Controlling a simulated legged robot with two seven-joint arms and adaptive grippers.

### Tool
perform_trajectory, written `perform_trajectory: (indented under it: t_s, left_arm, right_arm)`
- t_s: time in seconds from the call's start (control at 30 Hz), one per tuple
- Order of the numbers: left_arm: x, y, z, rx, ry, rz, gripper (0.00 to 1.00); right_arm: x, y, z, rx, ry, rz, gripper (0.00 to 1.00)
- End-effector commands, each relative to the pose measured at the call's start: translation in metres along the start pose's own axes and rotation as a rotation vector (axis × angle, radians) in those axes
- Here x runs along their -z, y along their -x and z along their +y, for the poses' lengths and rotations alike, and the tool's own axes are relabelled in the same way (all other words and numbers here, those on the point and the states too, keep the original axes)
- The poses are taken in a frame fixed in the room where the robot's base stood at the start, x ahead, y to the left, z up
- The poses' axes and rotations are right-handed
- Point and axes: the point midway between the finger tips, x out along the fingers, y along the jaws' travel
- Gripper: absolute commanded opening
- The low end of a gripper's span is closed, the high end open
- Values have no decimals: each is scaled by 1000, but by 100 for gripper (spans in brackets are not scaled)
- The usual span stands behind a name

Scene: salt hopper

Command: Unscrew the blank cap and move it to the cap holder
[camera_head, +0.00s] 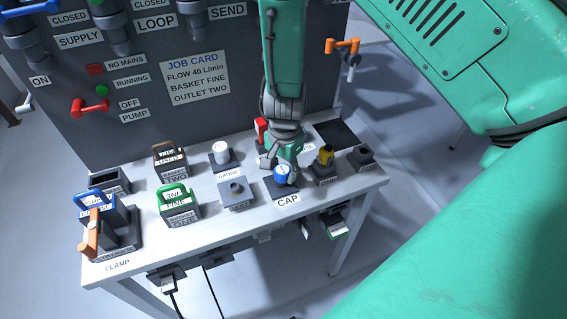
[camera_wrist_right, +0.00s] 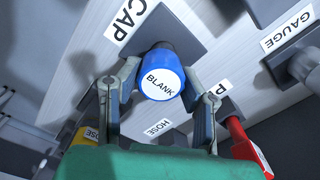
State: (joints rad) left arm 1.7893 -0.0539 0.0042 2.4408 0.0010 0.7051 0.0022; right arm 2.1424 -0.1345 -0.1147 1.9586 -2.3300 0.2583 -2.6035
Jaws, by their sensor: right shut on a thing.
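The blue blank cap (camera_head: 281,174) has a white top lettered BLANK, readable in the right wrist view (camera_wrist_right: 161,82). It is upright at the dark square cap holder (camera_head: 275,191) behind the CAP label. Whether it rests fully on the holder or is slightly above it, I cannot tell. My right gripper (camera_head: 284,168) comes down from above and is shut on the cap, with one finger (camera_wrist_right: 129,75) on each side in the wrist view. A bare grey threaded fitting (camera_head: 235,188) stands on the pad to the left. My left gripper is not in view.
A yellow-topped hose fitting (camera_head: 326,155) and a dark fitting (camera_head: 362,155) stand right of the cap. A white gauge (camera_head: 221,152), a green-handled basket (camera_head: 176,203) and an orange-handled clamp (camera_head: 92,238) stand left. A red-handled item (camera_head: 261,130) is behind my right gripper.

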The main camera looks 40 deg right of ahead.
Motion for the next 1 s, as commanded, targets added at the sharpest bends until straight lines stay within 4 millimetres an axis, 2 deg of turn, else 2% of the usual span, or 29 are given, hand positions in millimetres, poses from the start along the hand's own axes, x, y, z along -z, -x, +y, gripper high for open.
perform_trajectory:
  t_s: [0.27,1.0]
  left_arm:
    - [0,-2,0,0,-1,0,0]
    - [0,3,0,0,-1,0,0]
  right_arm:
    - [4,-4,1,1,-2,-4,0]
    - [1,3,1,-1,-1,-1,0]
